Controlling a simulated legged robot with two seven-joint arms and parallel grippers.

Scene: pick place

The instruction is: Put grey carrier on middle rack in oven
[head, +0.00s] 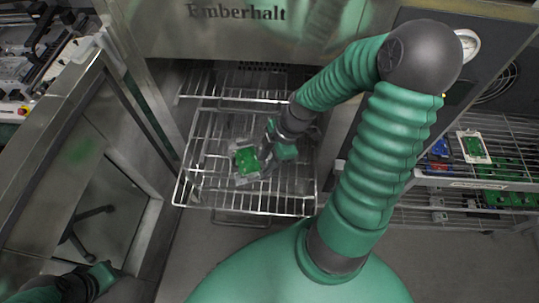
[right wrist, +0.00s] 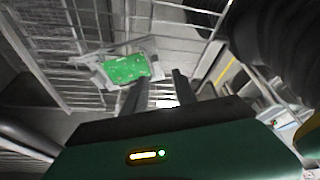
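The grey carrier (head: 237,175) holds a green circuit board (head: 247,159) and lies on a wire rack (head: 196,160) that extends out of the oven's opening. My right gripper (head: 264,163) is just to the right of the carrier, low over the rack. In the right wrist view its two fingers (right wrist: 160,88) are apart with nothing between them. The carrier (right wrist: 150,50) shows there beyond the fingertips, lying on the wires. Touch between the fingers and carrier is unclear. My left gripper (head: 100,277) is at the bottom left, partly cut off; its fingers are not clear.
The steel oven (head: 165,40) stands around the rack, with another wire rack behind (head: 210,85). At right, a wire shelf (head: 480,183) holds several boards, including one in a light carrier (head: 474,147).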

